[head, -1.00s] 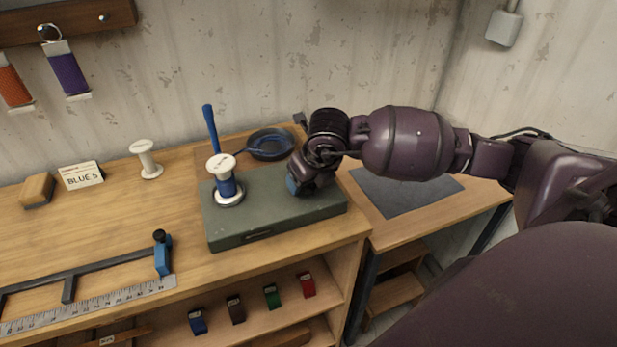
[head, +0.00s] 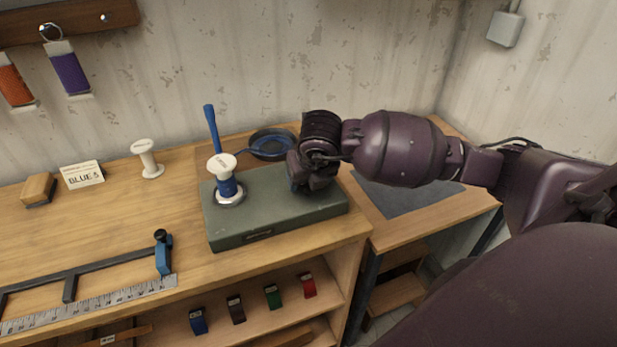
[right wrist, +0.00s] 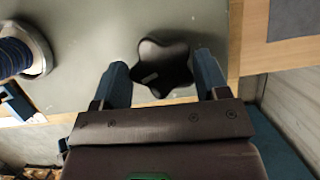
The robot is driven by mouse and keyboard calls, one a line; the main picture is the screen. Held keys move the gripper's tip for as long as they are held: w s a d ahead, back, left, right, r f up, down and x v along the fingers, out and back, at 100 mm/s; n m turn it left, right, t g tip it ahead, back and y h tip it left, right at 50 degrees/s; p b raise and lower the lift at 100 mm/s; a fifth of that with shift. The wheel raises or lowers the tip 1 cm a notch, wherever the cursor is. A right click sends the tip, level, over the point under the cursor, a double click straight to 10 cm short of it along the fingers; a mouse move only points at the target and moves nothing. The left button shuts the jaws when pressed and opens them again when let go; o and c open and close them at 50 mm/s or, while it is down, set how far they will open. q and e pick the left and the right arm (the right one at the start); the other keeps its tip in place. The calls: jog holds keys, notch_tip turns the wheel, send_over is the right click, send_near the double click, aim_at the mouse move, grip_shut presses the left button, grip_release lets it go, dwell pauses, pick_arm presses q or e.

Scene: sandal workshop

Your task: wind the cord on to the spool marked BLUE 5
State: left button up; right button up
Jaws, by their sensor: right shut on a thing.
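A white spool (head: 222,163) with blue cord (head: 228,187) around its core stands upright on the left of a grey-green winder box (head: 265,222). Its top label is too small to read. My right gripper (head: 308,188) is over the right end of the box. In the right wrist view its blue fingers are either side of a black star-shaped knob (right wrist: 163,66), and it is shut on it. The arm hides the knob in the head view. The wound spool (right wrist: 18,52) also shows at the left there. My left gripper is not in view.
A dark dish (head: 272,157) holding blue cord lies behind the box, near a blue post (head: 212,130). A bare white spool (head: 148,158) stands by a BLUE 5 card (head: 82,175). A ruler (head: 90,305) and blue-ended bar lie at front left.

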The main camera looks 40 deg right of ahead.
jog(key=o, duration=0.9)
jog(key=shift+r, duration=0.1)
jog(key=v, duration=1)
jog(key=shift+s+r+p, duration=0.2)
jog(key=shift+r+p, duration=0.05)
jog(key=shift+p, duration=0.05)
